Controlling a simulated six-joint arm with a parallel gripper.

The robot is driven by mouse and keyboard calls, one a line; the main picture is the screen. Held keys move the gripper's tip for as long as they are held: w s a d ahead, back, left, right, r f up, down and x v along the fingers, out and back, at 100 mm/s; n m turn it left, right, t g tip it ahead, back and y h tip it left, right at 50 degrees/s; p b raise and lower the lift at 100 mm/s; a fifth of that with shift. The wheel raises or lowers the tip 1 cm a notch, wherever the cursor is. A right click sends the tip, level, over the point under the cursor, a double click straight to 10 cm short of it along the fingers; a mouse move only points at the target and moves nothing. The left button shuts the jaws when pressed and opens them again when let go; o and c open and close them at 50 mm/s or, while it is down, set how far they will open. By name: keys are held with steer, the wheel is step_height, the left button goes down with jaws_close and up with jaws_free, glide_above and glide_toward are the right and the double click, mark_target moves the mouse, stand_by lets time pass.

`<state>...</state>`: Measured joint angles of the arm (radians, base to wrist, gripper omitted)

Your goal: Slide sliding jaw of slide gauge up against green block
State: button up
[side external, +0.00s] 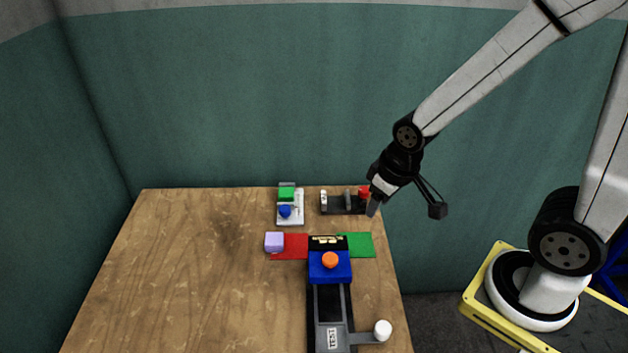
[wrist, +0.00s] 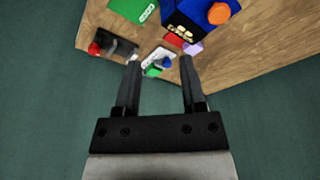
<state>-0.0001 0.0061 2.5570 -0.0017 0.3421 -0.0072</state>
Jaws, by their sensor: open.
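The slide gauge (side external: 297,219) is a white base at the back of the table. The green block (side external: 287,193) sits at its far end, and a blue knob (side external: 285,211), apparently on the sliding jaw, is nearer the front with a gap between. In the wrist view the green block (wrist: 153,71) and blue knob (wrist: 168,62) show small between the fingertips. The jaw's exact face is too small to make out. My gripper (side external: 373,207) is open and empty, at the table's back right, to the right of the gauge. Its two fingers (wrist: 160,62) are spread apart.
A blue press with an orange knob (side external: 330,260) stands in front, between red (side external: 290,247) and green (side external: 361,245) pads. A lilac block (side external: 274,242) sits by the red pad. The table's left is clear.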

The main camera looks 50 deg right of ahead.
steer(key=shift+w+f, duration=0.15)
steer(key=shift+w, duration=0.1)
steer(key=c, duration=0.3)
steer(key=w+f+n, duration=0.1)
steer(key=w, duration=0.1)
steer(key=w+f+n+t, duration=0.1)
steer(key=w, duration=0.1)
steer(key=w+f+n, duration=0.1)
steer(key=w+n, duration=0.1)
steer(key=shift+w+f+t, duration=0.2)
steer(key=shift+f+t, duration=0.1)
steer(key=shift+f, duration=0.05)
jaws_close()
steer(key=w+a+f+n+t+y, duration=0.1)
steer(key=w+a+f+n+t, duration=0.1)
steer(key=w+f+n, duration=0.4)
steer(key=shift+w+f+n+t, duration=0.3)
steer(key=shift+w+f+t, duration=0.2)
steer(key=shift+w+f, duration=0.45)
